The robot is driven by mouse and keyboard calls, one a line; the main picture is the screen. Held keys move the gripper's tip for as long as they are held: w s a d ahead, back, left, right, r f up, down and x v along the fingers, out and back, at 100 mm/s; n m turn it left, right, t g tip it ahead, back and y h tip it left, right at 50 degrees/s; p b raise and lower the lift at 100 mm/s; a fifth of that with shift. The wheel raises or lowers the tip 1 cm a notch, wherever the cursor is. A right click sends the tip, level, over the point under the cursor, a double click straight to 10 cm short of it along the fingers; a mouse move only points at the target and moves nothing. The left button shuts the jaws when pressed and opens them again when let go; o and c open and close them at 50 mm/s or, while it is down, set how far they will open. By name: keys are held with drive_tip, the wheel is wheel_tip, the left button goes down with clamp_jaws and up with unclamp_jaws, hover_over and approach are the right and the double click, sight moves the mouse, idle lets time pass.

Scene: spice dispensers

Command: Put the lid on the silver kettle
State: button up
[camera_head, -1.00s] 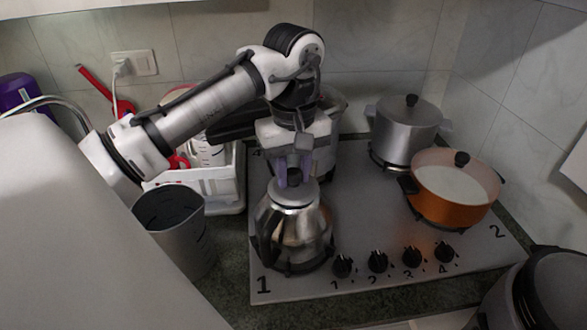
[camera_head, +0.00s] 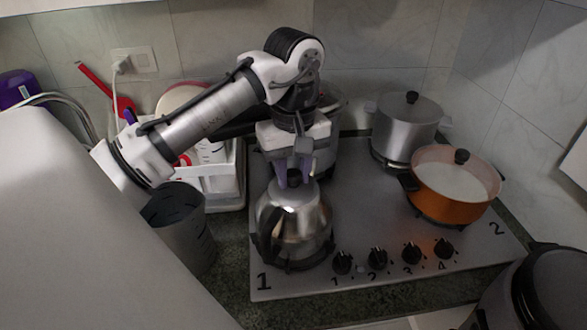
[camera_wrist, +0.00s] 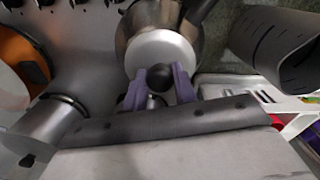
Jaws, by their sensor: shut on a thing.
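The silver kettle (camera_head: 293,230) stands on the front left part of the stove, and its body also shows in the wrist view (camera_wrist: 152,14). The round silver lid (camera_wrist: 163,49) is at the kettle's top opening and looks roughly level. I cannot tell whether its rim is fully seated all round. My gripper (camera_head: 294,180) points down above the kettle, and its purple fingers are shut on the lid's black knob (camera_wrist: 161,76). The fingers hide part of the knob in the head view.
A grey pot (camera_head: 407,125) and an orange pan (camera_head: 455,190) stand on the right of the stove (camera_head: 372,220). A dark grey cup (camera_head: 185,235) and a white rack (camera_head: 225,185) are to the left. Control knobs line the stove's front.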

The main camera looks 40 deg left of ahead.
sight(293, 172)
drive_tip(key=o, duration=1.5)
drive_tip(key=shift+r, duration=0.1)
wheel_tip(293, 172, up, 7)
drive_tip(key=p, duration=0.6)
